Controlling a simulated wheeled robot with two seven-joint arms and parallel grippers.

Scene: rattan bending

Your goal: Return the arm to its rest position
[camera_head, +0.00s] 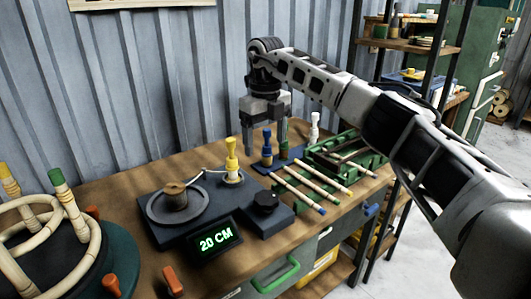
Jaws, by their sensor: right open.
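My right arm comes in from the right, and its gripper (266,140) points down over the back of the wooden table. Its two fingers are apart. A blue-topped tool (267,147) stands upright on a blue block and shows between the fingers. A green-topped tool (283,148) stands by the right finger; I cannot tell if they touch. Nothing is clearly held. My left gripper is out of view.
Rattan sticks (305,188) lie beside a green crate (371,163). A rattan frame (45,245) is front left. A shelf (410,45) stands behind.

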